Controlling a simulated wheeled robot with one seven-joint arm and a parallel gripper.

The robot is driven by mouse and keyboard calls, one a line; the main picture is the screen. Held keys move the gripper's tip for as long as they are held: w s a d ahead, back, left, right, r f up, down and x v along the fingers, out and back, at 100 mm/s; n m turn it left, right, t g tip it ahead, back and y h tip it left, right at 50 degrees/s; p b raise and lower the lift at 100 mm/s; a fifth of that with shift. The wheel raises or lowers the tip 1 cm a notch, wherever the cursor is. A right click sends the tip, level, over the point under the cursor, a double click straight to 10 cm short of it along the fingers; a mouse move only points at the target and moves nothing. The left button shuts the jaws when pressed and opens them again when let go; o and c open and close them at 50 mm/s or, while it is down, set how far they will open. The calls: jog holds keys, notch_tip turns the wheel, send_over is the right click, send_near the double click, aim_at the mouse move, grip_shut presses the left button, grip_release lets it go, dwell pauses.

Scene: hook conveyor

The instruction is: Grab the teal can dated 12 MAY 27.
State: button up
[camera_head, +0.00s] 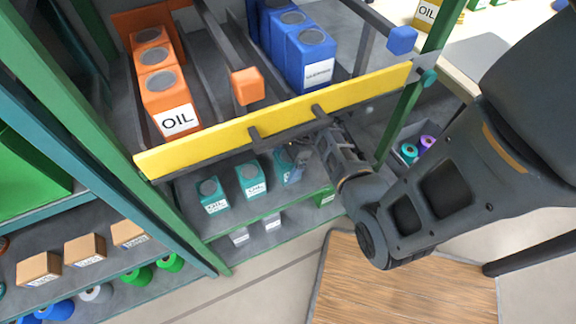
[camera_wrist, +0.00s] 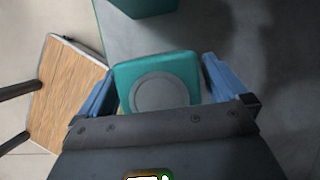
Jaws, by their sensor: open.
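Three teal cans stand in a row on the grey lower shelf (camera_head: 225,222): a left one (camera_head: 212,197), a middle one (camera_head: 251,180) and a right one (camera_head: 284,168). White labels show on them; the dates are too small to read. My gripper (camera_head: 297,158) is at the right can and partly covers it. In the wrist view my gripper (camera_wrist: 158,66) is open, with one blue finger on each side of a teal can (camera_wrist: 180,68) with a round grey lid. Whether the fingers touch it is unclear. Part of another teal can (camera_wrist: 146,6) shows at the top edge.
A yellow beam (camera_head: 215,132) crosses just above the teal cans, with orange cans (camera_head: 166,101) and blue cans (camera_head: 310,62) on the shelf above. Small boxes (camera_head: 240,236) sit on a lower level. A green post (camera_head: 388,130) stands right of my gripper.

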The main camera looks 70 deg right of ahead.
jog(key=shift+c, duration=0.2)
jog(key=c, duration=1.3)
